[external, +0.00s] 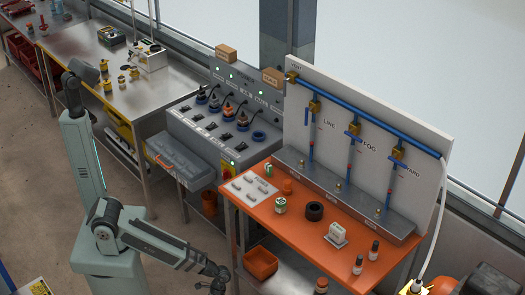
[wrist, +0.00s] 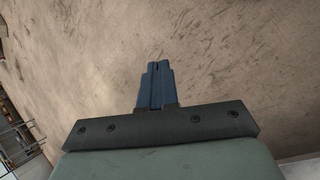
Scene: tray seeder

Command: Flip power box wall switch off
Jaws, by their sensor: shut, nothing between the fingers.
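The grey power box (external: 182,127) stands in the middle of the external view, between the steel bench and the orange table. Its sloped top has a row of small dark switches (external: 211,125) with white labels, and a row of round sockets with plugs behind them. Green lights show on its back panel. The labels are too small to read, so I cannot tell which one is the wall switch or how it is set. My gripper (external: 217,284) is low at the bottom edge, well away from the box. In the wrist view its blue fingers (wrist: 157,68) are shut and empty, over bare floor.
The orange table (external: 256,212) carries small bottles, a black ring and a white device. Behind it stands a white panel (external: 435,150) with blue pipes. A steel bench (external: 150,92) is at the left. Open floor lies in front.

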